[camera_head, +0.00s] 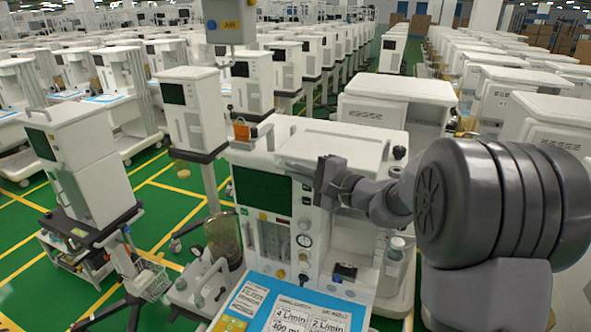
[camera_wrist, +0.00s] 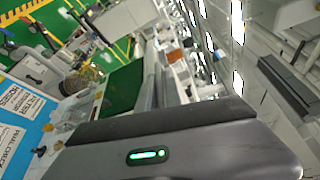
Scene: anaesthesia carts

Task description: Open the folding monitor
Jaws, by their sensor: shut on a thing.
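The folding monitor (camera_head: 262,191) has a dark green screen in a pale frame and sits on the front of the central white anaesthesia cart (camera_head: 335,145). In the wrist view the monitor (camera_wrist: 124,88) shows its screen tilted, just beyond my gripper. My gripper (camera_head: 323,181) is at the right side of the monitor in the head view, shut on what looks like its edge. The exact contact is hidden by the dark fingers. The gripper body (camera_wrist: 170,145) fills the bottom of the wrist view, with a green light on it.
A blue work surface with printed cards (camera_head: 290,305) juts out in front. A white cart with a screen (camera_head: 75,160) stands to the left on the green floor. Rows of carts fill the background.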

